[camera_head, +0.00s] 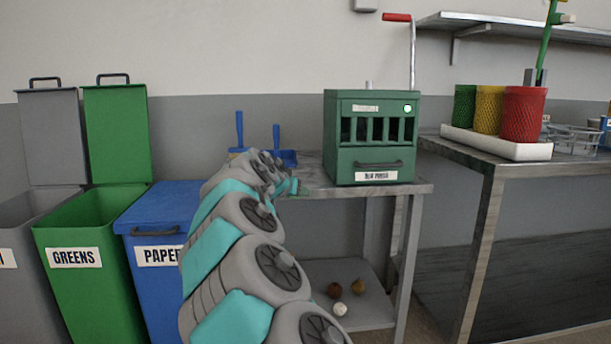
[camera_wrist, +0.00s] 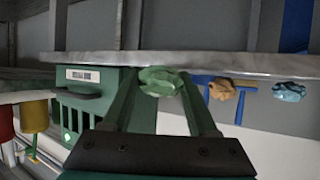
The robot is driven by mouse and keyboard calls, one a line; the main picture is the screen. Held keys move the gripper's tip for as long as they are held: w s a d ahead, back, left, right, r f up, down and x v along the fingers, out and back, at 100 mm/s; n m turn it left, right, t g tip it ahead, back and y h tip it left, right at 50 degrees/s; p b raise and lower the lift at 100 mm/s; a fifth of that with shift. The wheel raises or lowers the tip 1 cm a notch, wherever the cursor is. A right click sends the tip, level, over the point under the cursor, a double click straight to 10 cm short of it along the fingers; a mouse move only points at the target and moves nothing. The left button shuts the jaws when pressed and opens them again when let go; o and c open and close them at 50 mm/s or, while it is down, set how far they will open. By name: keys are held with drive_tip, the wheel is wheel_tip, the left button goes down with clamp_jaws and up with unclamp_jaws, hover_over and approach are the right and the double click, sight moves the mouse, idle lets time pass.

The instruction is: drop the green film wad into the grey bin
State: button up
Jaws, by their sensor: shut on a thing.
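The green film wad (camera_wrist: 162,80) is a crumpled lump between the two fingertips of my gripper (camera_wrist: 158,85), in the wrist view. My gripper is shut on it, near the table edge beside the green press. In the head view my arm hides most of my gripper, and I cannot make out the wad there. The grey bin (camera_head: 18,295) stands at the far left of the head view, partly cut off by the picture edge. Its grey lid (camera_head: 52,135) is raised, and its top is open. My gripper is well to the right of it.
The open green bin labelled GREENS (camera_head: 95,285) and the closed blue PAPER bin (camera_head: 150,215) stand between my arm and the grey bin. The green press (camera_head: 370,140) sits on the metal table (camera_head: 415,188). A brown wad (camera_wrist: 221,88) and a blue wad (camera_wrist: 288,91) lie nearby.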

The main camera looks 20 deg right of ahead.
drive_tip(key=w+a+f+n+t+y, duration=0.1)
drive_tip(key=a+f+n+y, duration=0.3)
drive_tip(key=a+f, duration=0.3)
drive_tip(key=w+a+f+n+t+y, duration=0.1)
drive_tip(key=a+f+n+y, duration=0.3)
drive_tip(key=f, duration=0.9)
drive_tip(key=a+t, duration=0.1)
drive_tip(key=a, duration=0.2)
drive_tip(key=shift+w+f, duration=0.3)
drive_tip(key=shift+w, duration=0.1)
drive_tip(key=shift+a+r, duration=0.1)
